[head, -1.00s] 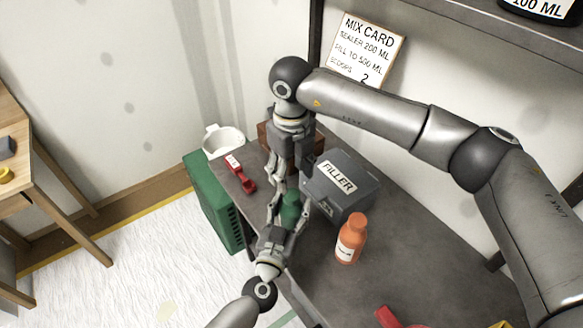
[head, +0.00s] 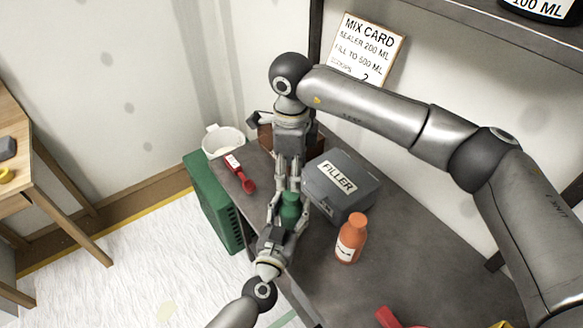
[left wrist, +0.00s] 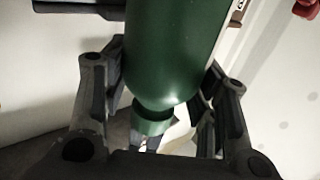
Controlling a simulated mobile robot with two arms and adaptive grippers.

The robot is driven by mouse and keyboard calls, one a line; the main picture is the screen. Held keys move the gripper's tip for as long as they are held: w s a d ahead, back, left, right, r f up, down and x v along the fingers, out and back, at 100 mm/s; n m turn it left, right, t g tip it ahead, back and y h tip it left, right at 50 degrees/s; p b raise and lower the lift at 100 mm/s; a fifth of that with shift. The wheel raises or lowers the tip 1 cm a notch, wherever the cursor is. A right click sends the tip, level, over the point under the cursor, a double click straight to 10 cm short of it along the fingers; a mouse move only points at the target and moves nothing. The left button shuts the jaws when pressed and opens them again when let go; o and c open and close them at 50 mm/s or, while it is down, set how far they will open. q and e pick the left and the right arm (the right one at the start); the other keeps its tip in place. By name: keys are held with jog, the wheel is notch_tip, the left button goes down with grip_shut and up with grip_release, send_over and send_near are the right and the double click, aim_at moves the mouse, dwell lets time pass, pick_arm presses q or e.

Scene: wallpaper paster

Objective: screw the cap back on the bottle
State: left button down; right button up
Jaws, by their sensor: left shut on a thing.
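The green bottle (head: 290,210) is held over the near left side of the grey table. My left gripper (head: 285,222), coming from below left, is shut around its body. In the left wrist view, the bottle (left wrist: 178,45) fills the space between the fingers, and a narrower green part (left wrist: 153,118) shows at its end; I cannot tell whether this is the cap or the neck. My right gripper (head: 288,186) points down at the bottle's top, its fingers close around or beside it. The fingertips and any cap between them are not clear.
A grey FILLER box (head: 338,187) stands just right of the grippers. An orange bottle (head: 351,238) stands in front of it. A red scoop (head: 240,172) lies at the table's left, near a white container (head: 222,140).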

aim_at(292, 194)
notch_tip(292, 194, down, 8)
jog(key=shift+f, duration=0.1)
dwell(0.4)
jog(key=c, duration=1.1)
jog(key=shift+o, duration=0.2)
jog(key=shift+m, duration=1)
jog(key=o, duration=1.2)
notch_tip(292, 194, up, 12)
